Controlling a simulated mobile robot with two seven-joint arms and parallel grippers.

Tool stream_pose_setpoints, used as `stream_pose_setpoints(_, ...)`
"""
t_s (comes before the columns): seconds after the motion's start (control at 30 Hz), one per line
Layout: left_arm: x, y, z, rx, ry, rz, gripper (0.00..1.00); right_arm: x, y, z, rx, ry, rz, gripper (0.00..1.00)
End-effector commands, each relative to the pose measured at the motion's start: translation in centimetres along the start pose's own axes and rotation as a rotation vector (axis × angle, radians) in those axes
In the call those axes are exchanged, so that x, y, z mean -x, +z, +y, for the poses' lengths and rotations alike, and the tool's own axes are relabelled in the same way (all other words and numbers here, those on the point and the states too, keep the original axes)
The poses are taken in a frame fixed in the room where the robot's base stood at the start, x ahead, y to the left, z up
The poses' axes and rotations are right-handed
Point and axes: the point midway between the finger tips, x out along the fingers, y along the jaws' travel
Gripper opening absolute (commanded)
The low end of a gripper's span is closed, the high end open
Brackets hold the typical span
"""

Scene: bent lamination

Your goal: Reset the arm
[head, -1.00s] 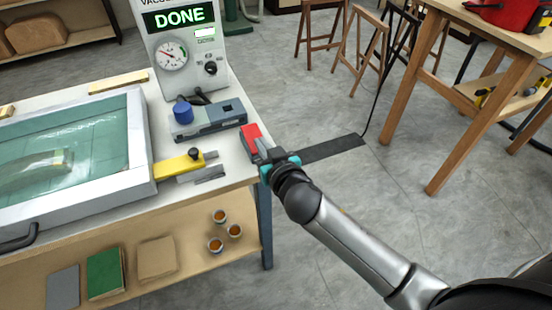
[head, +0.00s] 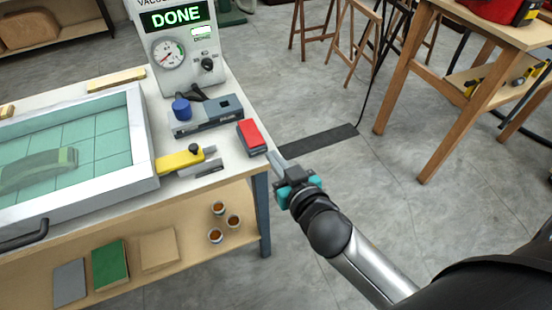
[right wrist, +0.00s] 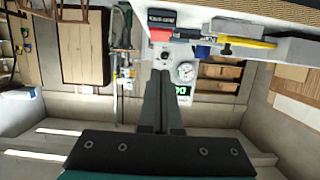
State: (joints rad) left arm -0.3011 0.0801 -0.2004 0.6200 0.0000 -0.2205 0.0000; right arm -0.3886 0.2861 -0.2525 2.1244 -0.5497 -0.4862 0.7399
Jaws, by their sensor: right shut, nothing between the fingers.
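My right gripper (head: 278,160) is shut and empty, just off the right edge of the worktable (head: 228,172). It is beside the red-topped block (head: 252,136), with a small gap between them. In the right wrist view its closed dark fingers (right wrist: 160,105) point toward the vacuum unit (right wrist: 165,55), with nothing between them. The right arm reaches in from the lower right. In the head view the vacuum unit (head: 180,50) shows DONE. My left gripper is not in view.
On the table are a framed glass press (head: 150,150), a grey device with a blue knob (head: 207,118) and a yellow clamp (head: 178,161). Small cups (head: 233,221) stand on the lower shelf. A wooden table (head: 402,90) is at the right.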

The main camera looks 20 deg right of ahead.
Motion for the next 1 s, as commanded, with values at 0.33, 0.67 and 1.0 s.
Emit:
stream_pose_setpoints(0.33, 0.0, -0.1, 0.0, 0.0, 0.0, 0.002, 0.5, 0.4, 0.0, 0.0, 0.0, 0.001, 0.0, 0.0)
stream_pose_setpoints(0.67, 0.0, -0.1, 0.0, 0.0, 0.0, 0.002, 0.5, 0.3, 0.2, 0.0, 0.001, 0.001, -0.004, 0.0)
stream_pose_setpoints(1.0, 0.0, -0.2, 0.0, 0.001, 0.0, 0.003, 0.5, -0.9, 14.1, 1.2, 0.075, 0.004, -0.283, 0.0)
